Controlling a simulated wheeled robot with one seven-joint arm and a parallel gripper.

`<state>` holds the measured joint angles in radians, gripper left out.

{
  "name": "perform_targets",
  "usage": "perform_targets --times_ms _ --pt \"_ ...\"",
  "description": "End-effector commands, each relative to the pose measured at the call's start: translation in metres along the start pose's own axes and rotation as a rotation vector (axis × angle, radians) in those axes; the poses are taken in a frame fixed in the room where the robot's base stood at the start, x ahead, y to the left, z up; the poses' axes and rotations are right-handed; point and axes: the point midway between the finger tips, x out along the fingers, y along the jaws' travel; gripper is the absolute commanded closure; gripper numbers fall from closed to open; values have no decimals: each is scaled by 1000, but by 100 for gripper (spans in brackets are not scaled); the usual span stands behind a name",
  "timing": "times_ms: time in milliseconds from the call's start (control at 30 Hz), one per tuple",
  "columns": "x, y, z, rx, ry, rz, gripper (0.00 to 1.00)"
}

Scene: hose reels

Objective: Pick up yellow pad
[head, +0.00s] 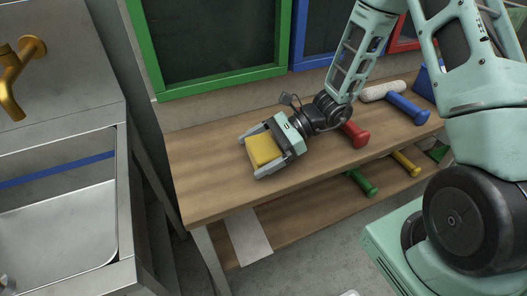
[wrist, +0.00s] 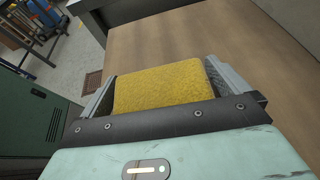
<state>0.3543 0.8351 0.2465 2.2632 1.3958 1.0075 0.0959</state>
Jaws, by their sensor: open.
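The yellow pad (head: 264,149) lies near the left part of the wooden bench top in the head view. My gripper (head: 258,157) is open, with its two fingers on either side of the pad. In the wrist view the yellow pad (wrist: 163,87) fills the space between the fingers of my gripper (wrist: 160,85). Its near edge is hidden behind the dark gripper bar. Whether the fingers touch the pad's sides I cannot tell.
The wooden bench (head: 205,190) has free room left of the pad. A red-handled tool (head: 356,134), a white roller (head: 382,91) and a blue-handled tool (head: 408,108) lie to the right. A metal sink (head: 65,235) stands left. Green (head: 361,181) and yellow (head: 405,163) handles show on the lower shelf.

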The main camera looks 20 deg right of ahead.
Motion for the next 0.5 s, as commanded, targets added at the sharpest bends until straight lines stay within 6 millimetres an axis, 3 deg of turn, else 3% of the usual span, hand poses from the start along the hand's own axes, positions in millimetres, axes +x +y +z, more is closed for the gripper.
perform_targets --times_ms 233,267,400,500 --pt "3 0 0 0 1 -1 0" --pt "3 0 0 0 1 -1 3" --pt "3 0 0 0 0 -1 37" --pt "3 0 0 0 0 -1 37"
